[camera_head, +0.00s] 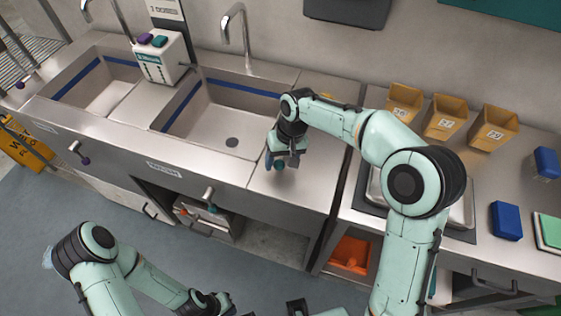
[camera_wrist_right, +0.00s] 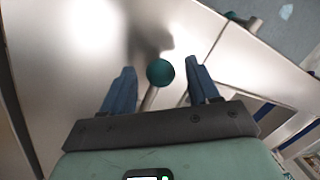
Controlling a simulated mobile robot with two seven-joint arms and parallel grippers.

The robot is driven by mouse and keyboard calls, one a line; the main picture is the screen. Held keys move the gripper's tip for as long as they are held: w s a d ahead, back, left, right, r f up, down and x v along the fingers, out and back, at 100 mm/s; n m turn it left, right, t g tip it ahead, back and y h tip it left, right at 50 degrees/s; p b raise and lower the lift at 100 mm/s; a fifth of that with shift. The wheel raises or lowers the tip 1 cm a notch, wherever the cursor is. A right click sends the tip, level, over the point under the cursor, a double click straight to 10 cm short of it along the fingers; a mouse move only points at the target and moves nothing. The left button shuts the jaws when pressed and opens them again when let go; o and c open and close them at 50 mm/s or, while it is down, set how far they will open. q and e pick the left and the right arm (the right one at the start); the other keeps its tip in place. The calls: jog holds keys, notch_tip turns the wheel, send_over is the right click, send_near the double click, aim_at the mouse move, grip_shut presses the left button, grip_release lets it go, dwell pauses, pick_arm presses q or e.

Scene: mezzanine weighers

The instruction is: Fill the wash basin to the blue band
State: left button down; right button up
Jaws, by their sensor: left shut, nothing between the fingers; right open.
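Two steel basins with blue bands inside are set in the counter: the left basin (camera_head: 112,97) and the right basin (camera_head: 207,125). The right basin shows a dark drain (camera_head: 232,142) and no visible water. A tap (camera_head: 246,40) curves above it. My right gripper (camera_head: 279,163) is over the counter right of this basin, open. In the right wrist view a teal ball knob (camera_wrist_right: 160,72) on a thin stem sits between its spread fingers, with gaps on both sides. My left arm's dark wrist (camera_head: 205,301) is low at the bottom edge; its gripper is shut and empty, its fingers hardly distinguishable.
A white box (camera_head: 160,62) with purple and teal buttons stands between the basins. Front levers carry a purple knob (camera_head: 85,160) and a teal knob (camera_head: 212,208). Yellow bins (camera_head: 443,117) and a blue block (camera_head: 506,221) are at right. A yellow floor sign (camera_head: 25,145) stands left.

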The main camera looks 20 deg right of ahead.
jog(key=shift+f, duration=0.3)
grip_shut()
